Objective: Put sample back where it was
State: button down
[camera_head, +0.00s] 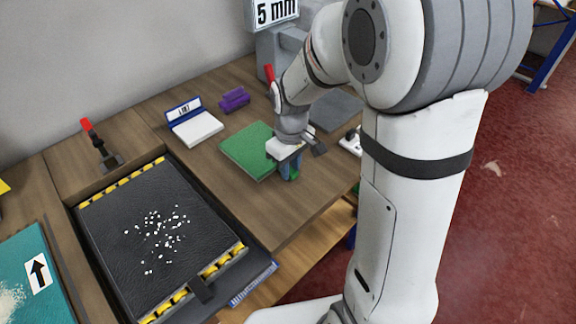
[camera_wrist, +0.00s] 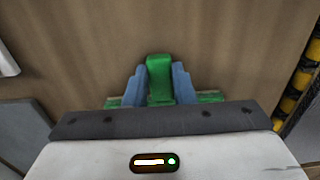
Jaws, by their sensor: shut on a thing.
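My gripper (camera_head: 290,174) has blue fingers and hangs over the wooden table, just right of the green square mat (camera_head: 245,149) in the head view. It is shut on a small green sample (camera_wrist: 160,78). In the wrist view the sample stands upright between the two blue fingers (camera_wrist: 159,86). Wider green parts show on both sides behind the fingers, mostly hidden by the gripper body. In the head view only a bit of the sample shows by the fingers. I cannot tell whether it touches the table.
A black tray (camera_head: 115,225) with white bits and yellow-black edges lies at left. A white pad with a label card (camera_head: 183,107), a purple block (camera_head: 235,99) and a grey plate (camera_head: 336,110) lie farther back. Bare wood (camera_head: 225,210) lies in front of the mat.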

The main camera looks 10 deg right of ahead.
jog(key=c, duration=1.2)
grip_release()
jog(key=shift+f, duration=0.1)
notch_tip(320, 180, up, 11)
jog(key=s+d+m+t, duration=0.1)
jog(key=s+d+m, duration=0.1)
jog(key=s, duration=0.5)
jog(key=s+d+m+t, duration=0.1)
jog(key=s+d+m, duration=0.2)
jog(key=s, duration=0.4)
jog(key=shift+s+m+p, duration=0.4)
jog(key=shift+m+p, duration=0.05)
jog(key=shift+m, duration=0.45)
